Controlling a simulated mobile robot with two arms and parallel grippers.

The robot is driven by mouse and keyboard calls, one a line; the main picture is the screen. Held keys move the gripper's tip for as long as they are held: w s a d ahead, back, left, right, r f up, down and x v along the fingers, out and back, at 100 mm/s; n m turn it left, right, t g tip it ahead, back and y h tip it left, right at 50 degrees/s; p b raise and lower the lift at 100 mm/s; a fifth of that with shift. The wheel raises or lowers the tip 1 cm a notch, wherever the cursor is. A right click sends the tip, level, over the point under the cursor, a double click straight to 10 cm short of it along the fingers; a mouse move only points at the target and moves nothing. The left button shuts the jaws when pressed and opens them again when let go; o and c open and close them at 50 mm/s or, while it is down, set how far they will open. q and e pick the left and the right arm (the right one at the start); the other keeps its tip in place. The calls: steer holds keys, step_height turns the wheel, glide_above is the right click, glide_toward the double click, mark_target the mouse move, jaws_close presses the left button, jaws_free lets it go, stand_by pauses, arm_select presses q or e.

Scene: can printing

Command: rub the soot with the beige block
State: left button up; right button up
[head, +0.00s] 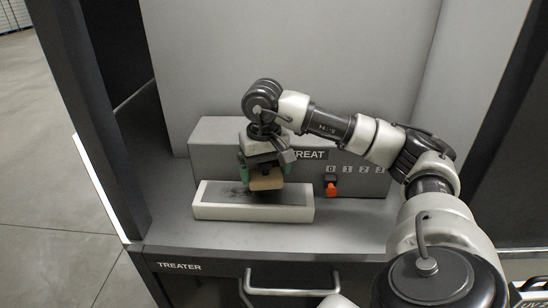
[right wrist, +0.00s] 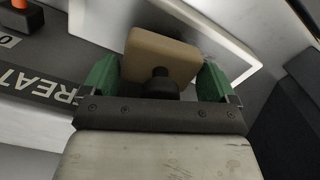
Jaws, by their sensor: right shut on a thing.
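The beige block (head: 267,180) is in my right gripper (head: 264,170), over the white tray (head: 257,213) on the treater's shelf. The dark soot (head: 232,189) shows on the tray's grey inner face, just left of the block. In the right wrist view the block (right wrist: 160,57) sits between the green fingers of my right gripper (right wrist: 157,80), with a dark round knob on its near side. The white tray (right wrist: 243,37) lies behind it there. I cannot tell whether the block touches the soot. My left gripper is not in view.
A grey box (head: 222,140) marked TREAT stands behind the tray, with an orange knob (head: 331,190) and numbers 0 to 3 at right. A drawer handle (head: 290,291) juts out below the shelf. A dark post (head: 95,120) bounds the left; the shelf front is clear.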

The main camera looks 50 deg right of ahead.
mark_target(250, 172)
steer(key=shift+w+a, duration=0.3)
steer(key=shift+w, duration=0.15)
steer(key=shift+w+a+r+p, duration=0.15)
steer(key=shift+w+a+p, duration=0.3)
steer(key=shift+w+a, duration=0.65)
steer(key=shift+w, duration=0.1)
steer(key=c, duration=0.3)
steer(key=shift+w+a, duration=0.3)
steer(key=shift+w, duration=0.05)
steer(key=shift+c, duration=0.2)
steer(key=shift+w+a+r+p, duration=0.15)
steer(key=shift+w+a+p, duration=0.4)
steer(key=shift+w+a, duration=1.4)
steer(key=shift+w, duration=0.35)
steer(key=shift+s+d+r, duration=0.1)
steer(key=shift+r+p, duration=1.85)
steer(key=shift+r, duration=1.05)
